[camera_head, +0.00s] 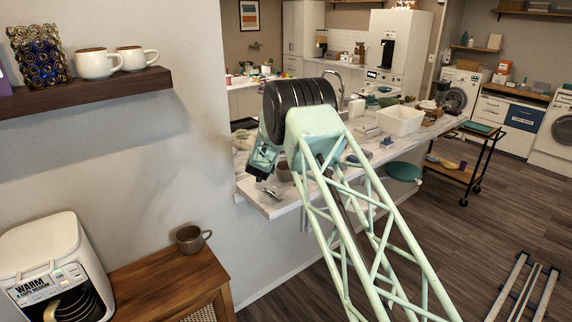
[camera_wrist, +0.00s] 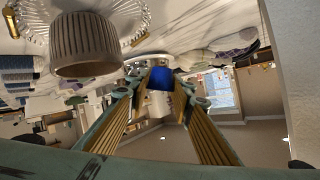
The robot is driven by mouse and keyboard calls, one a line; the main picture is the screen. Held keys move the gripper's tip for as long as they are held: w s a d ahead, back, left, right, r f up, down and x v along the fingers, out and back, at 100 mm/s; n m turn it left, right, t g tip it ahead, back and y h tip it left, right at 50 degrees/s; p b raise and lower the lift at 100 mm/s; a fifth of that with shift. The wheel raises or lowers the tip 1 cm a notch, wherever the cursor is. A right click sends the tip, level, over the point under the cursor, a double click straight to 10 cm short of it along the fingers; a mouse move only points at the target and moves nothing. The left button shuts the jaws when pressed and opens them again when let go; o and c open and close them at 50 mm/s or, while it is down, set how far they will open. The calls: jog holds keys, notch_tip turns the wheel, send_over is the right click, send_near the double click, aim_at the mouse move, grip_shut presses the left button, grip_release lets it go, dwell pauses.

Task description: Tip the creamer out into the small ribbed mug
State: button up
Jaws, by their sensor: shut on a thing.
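My gripper (camera_head: 262,160) is over the near left end of the white counter. In the wrist view its two fingers (camera_wrist: 160,86) close on a small blue thing (camera_wrist: 160,77), which looks like the creamer. Most of its shape is hidden, so its tilt and contents cannot be told. A grey-brown ribbed cup (camera_wrist: 87,45) stands close by, at upper left in the wrist view, which is upside down. It shows partly in the head view (camera_head: 285,172), below and right of the gripper. A similar grey-brown mug (camera_head: 190,238) with a handle stands on the wooden cabinet.
A wall shelf (camera_head: 85,92) holds two white mugs (camera_head: 97,64) and a blue patterned vase (camera_head: 38,55). The counter is crowded, with a white tub (camera_head: 400,120) farther along. The cabinet top is mostly bare.

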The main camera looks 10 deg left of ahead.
jog(key=shift+a+f+n+h+p, duration=0.35)
jog(key=shift+f+p, duration=0.2)
jog(key=shift+p, duration=0.6)
jog(key=shift+a+f+n+h+p, duration=0.3)
jog(key=shift+f+n+p, duration=0.2)
jog(key=shift+p, duration=0.65)
jog(key=shift+s+a+f+n+t+h+p, duration=0.1)
jog(key=shift+a+f+n+t+h+p, duration=0.15)
jog(key=shift+f+p, duration=0.35)
jog(key=shift+f, duration=0.1)
